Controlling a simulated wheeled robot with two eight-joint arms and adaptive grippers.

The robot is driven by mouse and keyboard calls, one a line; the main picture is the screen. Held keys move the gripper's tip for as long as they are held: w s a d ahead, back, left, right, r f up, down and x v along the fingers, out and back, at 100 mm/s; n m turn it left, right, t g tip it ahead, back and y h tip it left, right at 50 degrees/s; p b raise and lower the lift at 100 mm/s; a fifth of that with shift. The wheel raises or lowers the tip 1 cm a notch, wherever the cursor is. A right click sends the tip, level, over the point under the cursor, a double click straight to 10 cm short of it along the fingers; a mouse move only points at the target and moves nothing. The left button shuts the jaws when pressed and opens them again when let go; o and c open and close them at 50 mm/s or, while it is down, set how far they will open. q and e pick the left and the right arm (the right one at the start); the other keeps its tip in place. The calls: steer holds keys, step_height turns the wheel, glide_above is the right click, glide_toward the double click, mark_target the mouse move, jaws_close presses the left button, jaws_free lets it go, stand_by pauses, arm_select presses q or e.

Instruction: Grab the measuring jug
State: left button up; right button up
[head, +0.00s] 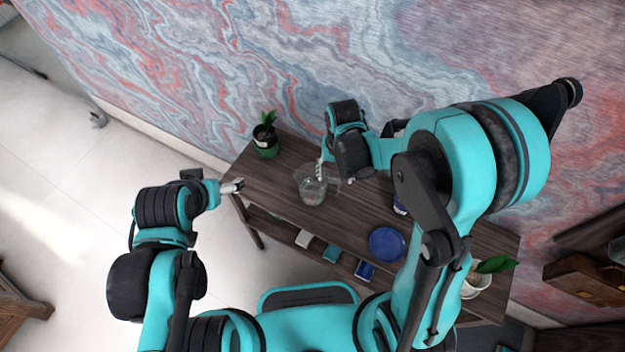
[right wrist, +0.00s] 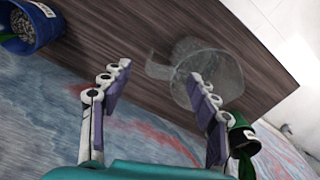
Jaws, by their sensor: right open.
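The measuring jug (head: 311,190) is clear and stands on the dark wooden table near its left part. It also shows in the right wrist view (right wrist: 222,68), with its handle toward the left. My right gripper (head: 334,176) is open beside the jug. In the right wrist view the fingers (right wrist: 160,90) are spread, with the handle seen between and beyond the tips; one finger overlaps the jug's body in the picture. I cannot tell whether it touches. My left gripper (head: 234,186) is off the table's left end, apart from the jug, too small to read.
A green potted plant (head: 265,139) stands at the table's back left corner. A blue plate (head: 387,244) lies toward the front. A blue pot with grey contents (right wrist: 30,28) shows in the right wrist view. A white-potted plant (head: 476,282) stands at the right.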

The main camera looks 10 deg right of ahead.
mark_target(335, 179)
steer(key=f, duration=0.1)
steer(key=f+b, duration=0.1)
steer(key=f, duration=0.3)
steer(key=shift+w+d+b, duration=0.1)
steer(key=shift+w+b, duration=0.2)
steer(key=shift+f, duration=0.6)
jaws_close()
steer(key=shift+r, duration=0.2)
